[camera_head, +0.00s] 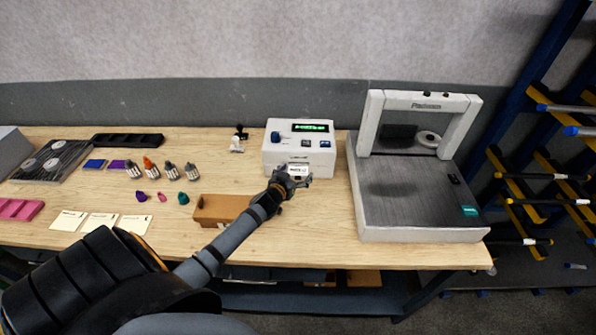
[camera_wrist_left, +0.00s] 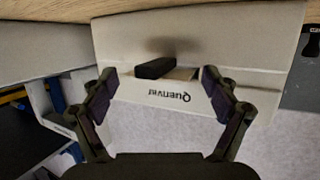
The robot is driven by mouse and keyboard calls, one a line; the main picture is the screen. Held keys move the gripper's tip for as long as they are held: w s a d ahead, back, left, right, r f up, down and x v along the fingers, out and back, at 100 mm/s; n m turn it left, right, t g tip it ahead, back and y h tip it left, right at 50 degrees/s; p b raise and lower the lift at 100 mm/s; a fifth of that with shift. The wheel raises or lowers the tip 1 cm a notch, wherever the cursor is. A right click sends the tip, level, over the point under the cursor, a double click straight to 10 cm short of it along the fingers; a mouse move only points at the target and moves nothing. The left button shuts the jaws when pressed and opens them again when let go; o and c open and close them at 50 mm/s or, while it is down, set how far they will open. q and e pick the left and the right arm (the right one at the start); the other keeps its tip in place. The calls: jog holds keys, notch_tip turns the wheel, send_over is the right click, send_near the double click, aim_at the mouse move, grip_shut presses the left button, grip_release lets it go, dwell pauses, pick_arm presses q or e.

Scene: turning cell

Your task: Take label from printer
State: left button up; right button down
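The printer (camera_head: 317,156) is a white box with a green display and a dark blue knob, standing at the back of the bench. A small white label (camera_head: 299,169) with dark print shows low at its front. My left gripper (camera_head: 291,178) is right at the label, in front of the printer. In the left wrist view my left gripper (camera_wrist_left: 166,96) is open, its two fingers wide apart. Between them the printer's front (camera_wrist_left: 135,88) appears upside down with its name and a dark bar (camera_wrist_left: 155,68). I cannot tell whether a finger touches the label. My right gripper is not in view.
A large grey and white machine (camera_head: 421,234) stands close on the right. Small bottles, coloured pieces and pale cards (camera_head: 100,223) lie to the left.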

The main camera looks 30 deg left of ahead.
pick_arm(q)
jog(key=shift+w, duration=0.1)
jog(key=shift+c, duration=1.4)
